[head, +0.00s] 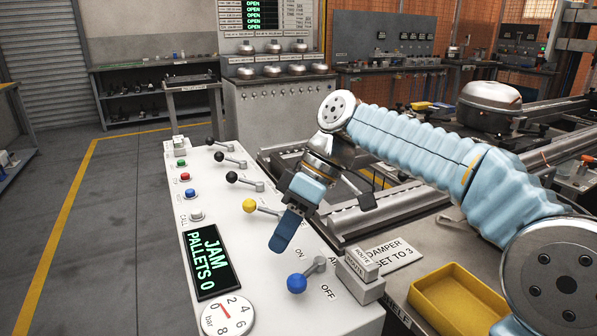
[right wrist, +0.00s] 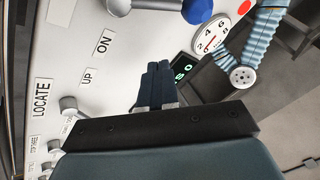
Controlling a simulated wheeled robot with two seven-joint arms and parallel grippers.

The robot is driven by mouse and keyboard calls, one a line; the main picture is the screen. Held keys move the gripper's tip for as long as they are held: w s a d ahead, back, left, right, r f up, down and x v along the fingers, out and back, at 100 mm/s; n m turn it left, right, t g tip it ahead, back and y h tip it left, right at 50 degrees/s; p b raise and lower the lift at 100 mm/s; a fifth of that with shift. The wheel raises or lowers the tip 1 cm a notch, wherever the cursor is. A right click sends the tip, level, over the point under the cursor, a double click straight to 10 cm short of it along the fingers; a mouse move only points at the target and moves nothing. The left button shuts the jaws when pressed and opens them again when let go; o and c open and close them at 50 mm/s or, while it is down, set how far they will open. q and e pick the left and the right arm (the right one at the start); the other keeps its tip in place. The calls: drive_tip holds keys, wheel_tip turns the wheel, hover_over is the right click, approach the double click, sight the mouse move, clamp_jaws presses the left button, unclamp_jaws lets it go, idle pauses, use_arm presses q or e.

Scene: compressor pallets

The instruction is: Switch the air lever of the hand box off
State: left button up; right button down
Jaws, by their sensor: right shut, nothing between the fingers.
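The hand box (head: 225,235) is a pale sloped panel with a row of levers. Its air lever has a blue knob (head: 297,283) on a grey arm, lying towards the lower left between the ON label (head: 299,253) and the OFF label (head: 328,291). The blue knob also shows at the top of the right wrist view (right wrist: 197,9). My right gripper (head: 284,236) is shut and empty, its dark blue fingers above the panel, up and slightly left of the knob, apart from it. The fingers also show in the wrist view (right wrist: 155,85). My left gripper is not seen.
A yellow-knobbed lever (head: 250,205) and black-knobbed levers stand farther up the panel. A green-lit display (head: 208,262) and gauge (head: 228,315) lie left of the blue knob. A ROUTE block (head: 361,278) and yellow tray (head: 455,295) are to the right.

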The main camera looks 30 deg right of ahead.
drive_tip(key=w+d+r+p, duration=0.1)
drive_tip(key=w+d+r, duration=0.3)
drive_tip(key=r, duration=0.4)
drive_tip(key=shift+r+p, duration=0.15)
drive_tip(key=shift+p, duration=0.25)
